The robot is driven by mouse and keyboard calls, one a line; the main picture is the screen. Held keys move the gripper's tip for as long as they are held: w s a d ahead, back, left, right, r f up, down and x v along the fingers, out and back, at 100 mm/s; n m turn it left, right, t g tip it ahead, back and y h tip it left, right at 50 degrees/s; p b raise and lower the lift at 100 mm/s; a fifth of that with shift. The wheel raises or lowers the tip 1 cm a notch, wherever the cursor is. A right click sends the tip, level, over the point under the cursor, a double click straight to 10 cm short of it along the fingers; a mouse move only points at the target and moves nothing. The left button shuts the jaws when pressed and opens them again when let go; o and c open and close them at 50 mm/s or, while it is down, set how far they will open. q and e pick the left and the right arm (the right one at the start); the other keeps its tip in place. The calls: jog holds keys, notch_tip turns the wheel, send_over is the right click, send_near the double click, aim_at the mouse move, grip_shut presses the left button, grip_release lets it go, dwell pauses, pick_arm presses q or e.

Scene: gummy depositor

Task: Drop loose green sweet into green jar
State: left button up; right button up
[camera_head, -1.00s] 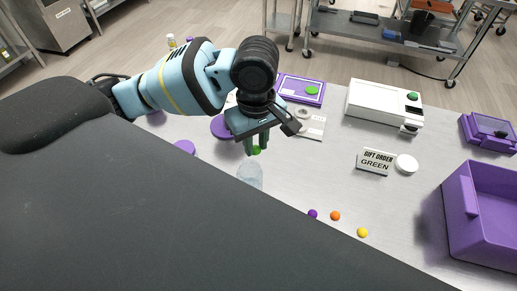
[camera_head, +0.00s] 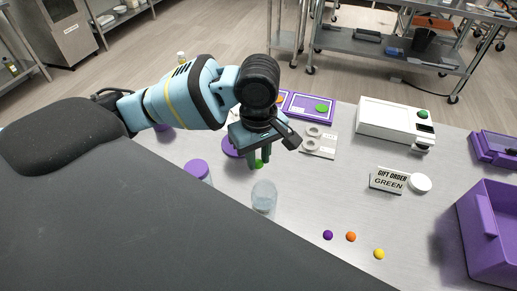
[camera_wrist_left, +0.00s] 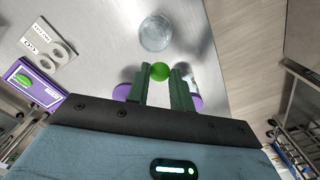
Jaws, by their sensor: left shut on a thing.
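My left gripper (camera_head: 258,162) is shut on a green sweet (camera_head: 260,163), a small round ball at its fingertips. In the left wrist view the sweet (camera_wrist_left: 160,71) sits between the two green fingers (camera_wrist_left: 163,88). A clear open jar (camera_head: 264,198) stands upright on the table; it looks empty. The sweet is outside the jar, just behind its mouth in the head view. In the left wrist view the jar (camera_wrist_left: 155,33) is beyond the fingertips, with a gap between. My right gripper is not in view.
A "GIFT ORDER GREEN" sign (camera_head: 389,180) and white lid (camera_head: 420,184) stand at right. Purple (camera_head: 328,235), orange (camera_head: 351,237) and yellow (camera_head: 379,254) sweets lie in front. A purple-lidded jar (camera_head: 197,170) is left of the clear jar. A purple bin (camera_head: 490,225) stands far right.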

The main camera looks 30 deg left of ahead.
aim_at(258, 162)
pick_arm(q)
jog(key=shift+f, duration=1.95)
jog(key=o, duration=1)
jog(key=shift+r, duration=0.15)
notch_tip(258, 162, up, 8)
jog(key=shift+f, duration=0.2)
